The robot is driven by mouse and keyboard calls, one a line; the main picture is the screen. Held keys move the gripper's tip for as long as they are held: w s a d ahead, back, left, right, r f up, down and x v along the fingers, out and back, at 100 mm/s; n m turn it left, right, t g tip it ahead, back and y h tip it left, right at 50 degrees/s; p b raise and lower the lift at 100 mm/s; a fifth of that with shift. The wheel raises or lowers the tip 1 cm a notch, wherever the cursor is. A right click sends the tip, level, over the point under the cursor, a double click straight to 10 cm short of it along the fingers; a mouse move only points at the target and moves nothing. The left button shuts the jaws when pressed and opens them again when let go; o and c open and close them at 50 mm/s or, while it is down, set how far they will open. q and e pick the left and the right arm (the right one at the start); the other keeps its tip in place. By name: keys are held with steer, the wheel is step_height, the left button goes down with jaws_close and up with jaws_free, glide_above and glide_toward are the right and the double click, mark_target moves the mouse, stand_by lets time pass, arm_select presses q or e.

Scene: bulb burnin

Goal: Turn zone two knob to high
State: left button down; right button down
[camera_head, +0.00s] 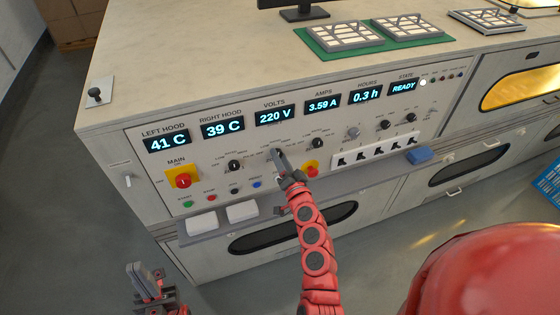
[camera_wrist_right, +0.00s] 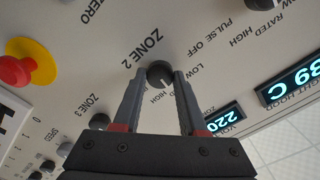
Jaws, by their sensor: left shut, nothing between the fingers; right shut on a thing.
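The zone two knob (camera_wrist_right: 160,72) is a small round black knob on the grey control panel. In the right wrist view it sits between the two fingertips of my right gripper (camera_wrist_right: 160,78), one on each side. The ZONE 2 label is beside it. A small pale mark shows on the knob's lower part, towards the HIGH lettering; its exact setting is hard to tell. My left gripper (camera_head: 149,282) is shut and empty at the lower left, away from the panel.
Another black knob (camera_head: 234,165) is left of my right gripper and one (camera_head: 317,143) is right of it. A red emergency button (camera_head: 310,169) is close to the right gripper. The red main switch (camera_head: 183,180) is further left. The state display (camera_head: 403,87) reads READY.

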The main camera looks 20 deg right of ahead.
steer(key=shift+d+f+m+b, duration=0.1)
steer(key=shift+m+b, duration=0.7)
steer(key=shift+m, duration=2.5)
steer(key=shift+c, duration=2.2)
jaws_free()
steer(key=shift+s, duration=0.1)
